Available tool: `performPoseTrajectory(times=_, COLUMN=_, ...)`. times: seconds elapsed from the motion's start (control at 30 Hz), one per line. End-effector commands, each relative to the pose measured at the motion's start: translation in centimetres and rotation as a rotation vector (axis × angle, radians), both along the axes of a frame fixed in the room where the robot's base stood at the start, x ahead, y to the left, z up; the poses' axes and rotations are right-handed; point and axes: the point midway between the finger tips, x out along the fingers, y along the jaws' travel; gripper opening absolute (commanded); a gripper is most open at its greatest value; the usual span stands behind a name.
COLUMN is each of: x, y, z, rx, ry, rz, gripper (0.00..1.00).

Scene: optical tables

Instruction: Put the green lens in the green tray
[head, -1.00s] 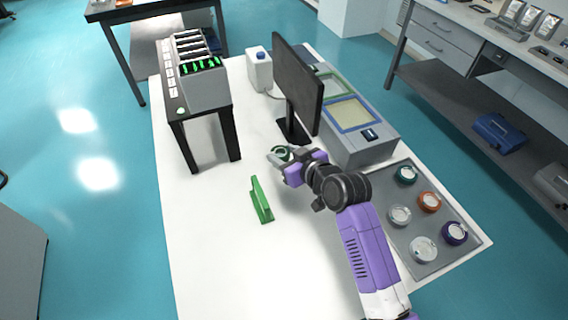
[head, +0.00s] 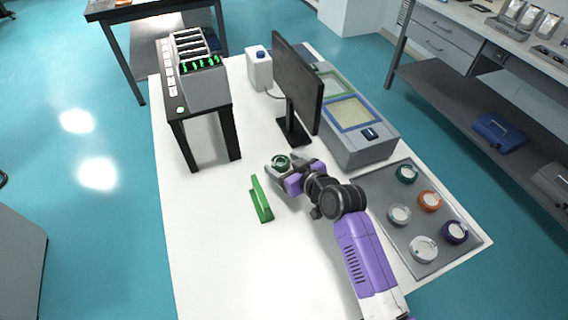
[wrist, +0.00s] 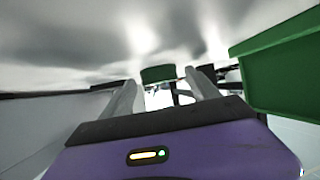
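In the wrist view a green piece (wrist: 158,73) shows between my two fingers. The green-rimmed tray (head: 348,83) is on the grey box behind the monitor and is partly hidden by it. Another green-rimmed lens (head: 406,174) sits on the grey board.
The monitor (head: 298,85) stands between my gripper and the green tray. A blue-rimmed tray (head: 372,116) is in front of the green one. An upright green piece (head: 261,200) stands left of my gripper. The grey board (head: 390,235) holds several lenses. The table's front left is clear.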

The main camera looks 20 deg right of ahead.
Motion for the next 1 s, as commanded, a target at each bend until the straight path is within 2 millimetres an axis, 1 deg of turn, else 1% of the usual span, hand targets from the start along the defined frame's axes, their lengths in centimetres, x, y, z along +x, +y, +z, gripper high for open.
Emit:
performPoseTrajectory(times=0.2, x=0.0, y=0.0, z=0.4, rx=0.0, ry=0.0, rz=0.0, gripper=0.7)
performPoseTrajectory(times=0.27, x=-0.5, y=-0.1, z=0.4, rx=0.001, ry=0.0, rz=0.0, gripper=0.7)
performPoseTrajectory(times=0.37, x=-1.6, y=-0.3, z=0.9, rx=0.001, ry=-0.001, rz=0.0, gripper=0.7)
performPoseTrajectory(times=0.6, x=-5.9, y=-1.2, z=2.9, rx=0.0, ry=0.0, rz=-0.001, gripper=0.7)
performPoseTrajectory(times=0.8, x=-8.9, y=-1.8, z=4.5, rx=0.0, ry=0.0, rz=-0.001, gripper=0.7)
performPoseTrajectory(times=0.9, x=-9.9, y=-2.0, z=5.0, rx=0.0, ry=0.001, rz=-0.001, gripper=0.7)
performPoseTrajectory(times=1.0, x=-10.4, y=-2.1, z=5.3, rx=0.0, ry=0.0, rz=-0.001, gripper=0.7)
